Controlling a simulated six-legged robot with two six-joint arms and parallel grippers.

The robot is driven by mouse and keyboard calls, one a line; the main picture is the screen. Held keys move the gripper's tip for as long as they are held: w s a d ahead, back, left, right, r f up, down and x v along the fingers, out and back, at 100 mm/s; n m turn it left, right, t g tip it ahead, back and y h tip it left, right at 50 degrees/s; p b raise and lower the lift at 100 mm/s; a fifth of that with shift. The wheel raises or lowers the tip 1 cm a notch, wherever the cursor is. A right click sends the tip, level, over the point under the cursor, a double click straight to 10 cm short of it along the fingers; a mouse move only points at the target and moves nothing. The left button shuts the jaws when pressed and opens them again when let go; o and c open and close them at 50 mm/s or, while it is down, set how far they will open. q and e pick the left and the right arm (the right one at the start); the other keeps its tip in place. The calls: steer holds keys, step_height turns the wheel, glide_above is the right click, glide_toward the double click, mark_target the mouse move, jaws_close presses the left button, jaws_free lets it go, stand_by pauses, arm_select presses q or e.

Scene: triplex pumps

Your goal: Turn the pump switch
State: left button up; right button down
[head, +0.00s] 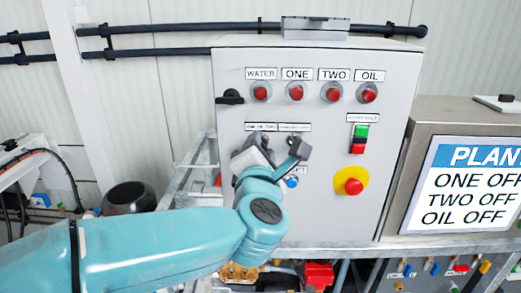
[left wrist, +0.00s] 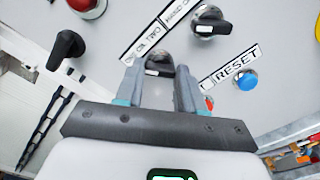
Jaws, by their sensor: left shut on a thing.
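A grey control cabinet (head: 330,215) stands ahead of me. In the left wrist view, a black rotary switch (left wrist: 158,67) sits under a label reading "OIL TWO", its start cut off. My left gripper (head: 272,150) is at the panel. Its two fingers (left wrist: 160,80) are shut on this switch, one on each side. In the head view the gripper hides the switch. A second black rotary switch (left wrist: 212,25) is beside it, clear of the fingers. The right gripper is not in view.
A blue RESET button (left wrist: 245,80) is close to the fingers. A red stop button (head: 353,181) on yellow and a green-red switch (head: 360,138) are to the right. Several red lamps (head: 296,91) are above. The screen (head: 465,185) reads ONE OFF, TWO OFF, OIL OFF. A black handle (head: 230,97) projects at left.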

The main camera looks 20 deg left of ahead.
arm_select(q)
steer(key=shift+m+p, duration=0.6)
steer(key=shift+m, duration=2.8)
steer(key=o, duration=1)
steer(key=shift+a, duration=0.1)
steer(key=shift+o, duration=0.2)
